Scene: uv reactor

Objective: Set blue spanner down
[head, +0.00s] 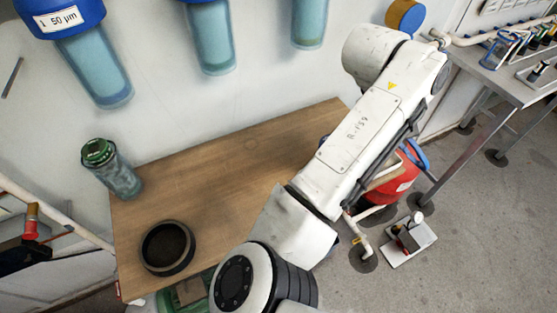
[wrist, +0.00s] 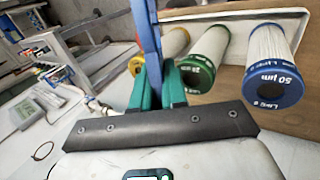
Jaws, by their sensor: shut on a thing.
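In the wrist view, my gripper (wrist: 158,85) has two green fingers closed around a long blue spanner (wrist: 146,38). The spanner stands up between the fingers and runs out of the top of the picture, so its far end is hidden. No surface shows touching the part in view. I cannot make out the gripper or the held spanner in the head view, where my white arm covers the right part of the table. A wooden table top (head: 225,165) lies in the head view, mostly bare.
A black ring (head: 185,262) and a green-capped clear housing (head: 110,168) are at the table's left. Blue-capped housings (head: 208,35) hang above. A red container (head: 400,178) stands on the floor. Filters with green (wrist: 198,76) and blue (wrist: 280,85) ends lie near the gripper.

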